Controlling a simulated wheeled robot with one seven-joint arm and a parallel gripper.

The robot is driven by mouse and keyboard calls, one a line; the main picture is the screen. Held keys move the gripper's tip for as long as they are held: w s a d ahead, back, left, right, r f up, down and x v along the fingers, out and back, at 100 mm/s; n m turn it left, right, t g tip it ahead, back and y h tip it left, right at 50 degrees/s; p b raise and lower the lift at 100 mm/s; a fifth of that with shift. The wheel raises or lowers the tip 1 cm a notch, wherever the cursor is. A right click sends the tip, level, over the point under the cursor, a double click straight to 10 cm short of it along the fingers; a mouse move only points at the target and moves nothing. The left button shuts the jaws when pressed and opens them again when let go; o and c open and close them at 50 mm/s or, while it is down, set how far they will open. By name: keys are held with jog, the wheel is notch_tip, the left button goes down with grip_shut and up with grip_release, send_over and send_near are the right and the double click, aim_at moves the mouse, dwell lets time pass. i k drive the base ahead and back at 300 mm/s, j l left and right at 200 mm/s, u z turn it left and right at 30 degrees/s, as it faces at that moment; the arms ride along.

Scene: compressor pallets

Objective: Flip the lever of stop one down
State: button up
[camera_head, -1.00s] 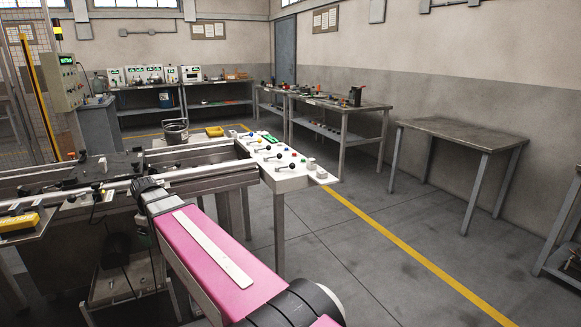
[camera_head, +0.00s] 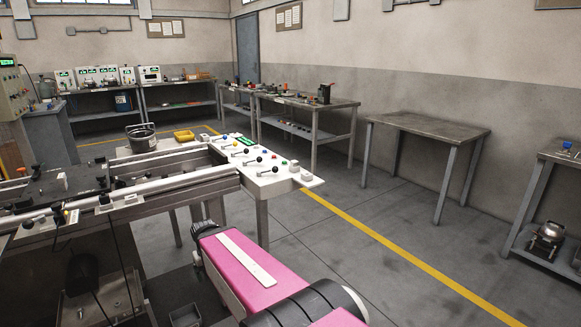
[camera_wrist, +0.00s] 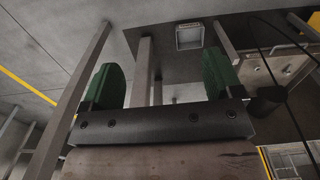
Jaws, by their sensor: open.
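The white control panel (camera_head: 262,187) sits at the right end of the conveyor in the head view. The labels are too small to read, so I cannot tell which lever is stop one. My gripper (camera_wrist: 163,82) shows two green fingers spread apart with nothing between them in the wrist view. No lever shows there. In the head view my pink arm is below and in front of the panel, and the gripper itself is hidden.
The conveyor rail (camera_head: 160,188) runs left from the panel. A dark bucket (camera_head: 141,137) and a yellow tray (camera_head: 184,136) stand behind it. Table legs and a hanging cable surround my gripper in the wrist view. Open floor (camera_head: 350,270) lies to the right, before an empty table (camera_head: 430,127).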

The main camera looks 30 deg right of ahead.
aim_at(275, 169)
jog(key=i+l+z, duration=0.1)
jog(key=z, duration=0.35)
jog(key=i+z, duration=0.45)
jog(key=k, duration=0.1)
